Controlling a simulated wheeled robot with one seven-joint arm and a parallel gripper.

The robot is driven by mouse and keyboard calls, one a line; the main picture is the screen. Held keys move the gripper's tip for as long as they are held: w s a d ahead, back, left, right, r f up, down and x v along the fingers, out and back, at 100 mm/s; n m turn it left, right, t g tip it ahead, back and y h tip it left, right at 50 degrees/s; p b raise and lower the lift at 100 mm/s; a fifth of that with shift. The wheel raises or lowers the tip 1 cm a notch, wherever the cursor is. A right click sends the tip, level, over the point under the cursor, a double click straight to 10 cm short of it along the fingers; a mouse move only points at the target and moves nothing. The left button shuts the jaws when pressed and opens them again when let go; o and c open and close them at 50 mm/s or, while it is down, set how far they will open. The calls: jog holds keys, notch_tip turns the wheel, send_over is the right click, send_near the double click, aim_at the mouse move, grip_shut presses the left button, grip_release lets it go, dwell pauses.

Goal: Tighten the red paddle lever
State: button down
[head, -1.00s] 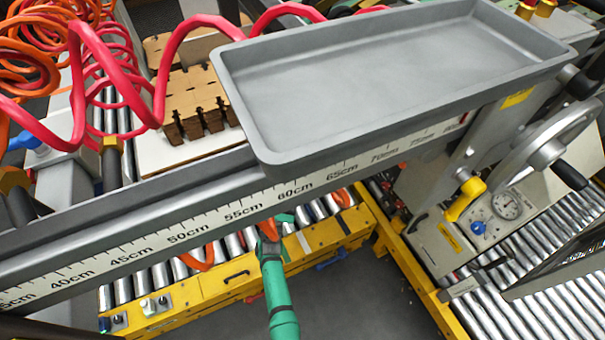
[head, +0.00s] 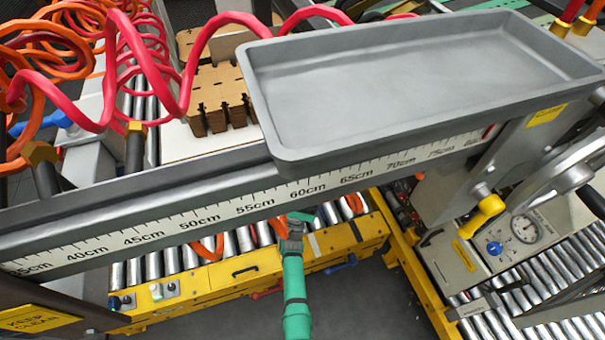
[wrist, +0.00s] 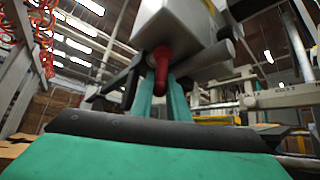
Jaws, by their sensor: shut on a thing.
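The red paddle lever (wrist: 162,66) hangs below a pale grey block (wrist: 176,22) in the wrist view. The two green fingers of my gripper (wrist: 163,97) stand on either side of its lower end, closed on it. In the head view my gripper (head: 300,218) reaches up from below to the lower edge of the ruler beam (head: 215,212), near the 55 to 60 cm marks. The lever is hidden behind the beam there, and only part of the fingers shows.
A grey tray (head: 400,75) sits above the beam. A yellow-framed roller conveyor (head: 205,285) runs behind my arm. A yellow-handled valve (head: 483,217) and a dial gauge (head: 525,229) are at right. Red coiled hoses (head: 185,75) hang at upper left. Dark floor lies below.

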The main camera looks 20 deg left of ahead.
jog(key=c, duration=2)
grip_release()
jog(key=shift+r, duration=0.15)
jog(key=v, duration=1.1)
jog(key=shift+w, duration=0.15)
